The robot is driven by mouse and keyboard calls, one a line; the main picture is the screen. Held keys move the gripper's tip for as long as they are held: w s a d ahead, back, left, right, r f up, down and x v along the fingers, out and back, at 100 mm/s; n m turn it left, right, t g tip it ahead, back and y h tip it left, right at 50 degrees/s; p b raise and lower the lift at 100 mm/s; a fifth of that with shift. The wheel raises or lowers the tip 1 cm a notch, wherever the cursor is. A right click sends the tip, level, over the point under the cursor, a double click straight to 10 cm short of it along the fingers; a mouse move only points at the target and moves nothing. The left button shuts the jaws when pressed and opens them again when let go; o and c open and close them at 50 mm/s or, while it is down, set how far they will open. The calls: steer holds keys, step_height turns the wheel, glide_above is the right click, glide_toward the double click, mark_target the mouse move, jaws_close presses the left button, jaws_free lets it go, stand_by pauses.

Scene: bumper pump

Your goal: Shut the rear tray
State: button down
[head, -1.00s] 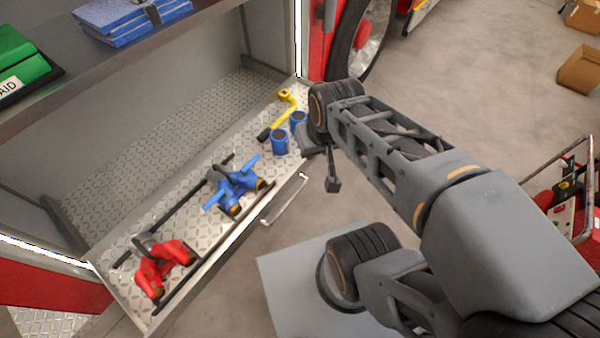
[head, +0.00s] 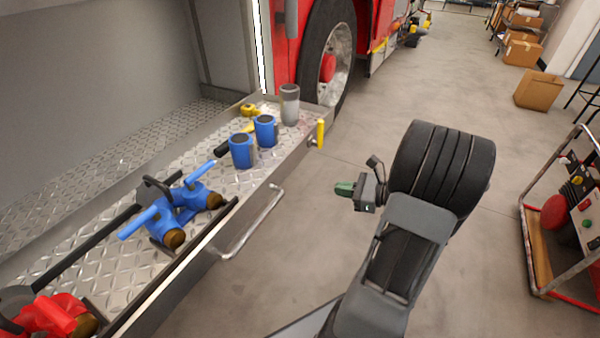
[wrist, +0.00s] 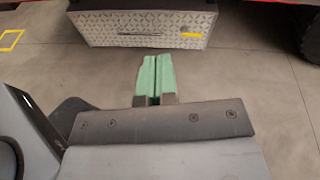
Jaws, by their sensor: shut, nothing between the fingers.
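The rear tray (head: 215,262) is pulled out of the truck's compartment, with a diamond-plate floor and a bar handle (head: 256,228) along its front. A yellow latch (head: 320,132) stands upright at the front's right end. In the wrist view the tray's front (wrist: 150,28) lies ahead at the top, its handle a thin dark line. My gripper (head: 345,189) is shut and empty, to the right of the tray and apart from it. Its green fingertips (wrist: 154,78) are together in the wrist view and point toward the tray front.
On the tray are blue valve fittings (head: 180,208), blue couplings (head: 242,150), a grey cylinder (head: 289,104) and a red fitting (head: 55,315). A truck wheel (head: 330,55) stands behind. A red-framed cart (head: 560,230) is at right. The floor between is clear.

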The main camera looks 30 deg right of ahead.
step_height(320, 180, up, 5)
steer(key=w+d+m+t, duration=0.1)
steer(key=w+m+t, duration=0.1)
steer(key=m+t, duration=0.1)
steer(key=b, duration=0.4)
glide_toward(292, 152)
steer(key=x, duration=0.5)
steer(key=shift+w+a+f, duration=0.1)
steer(key=shift+w+f, duration=0.1)
steer(key=shift+b+x, duration=0.35)
steer(key=shift+x, duration=0.7)
steer(key=shift+w+r, duration=0.15)
steer(key=shift+r, duration=0.05)
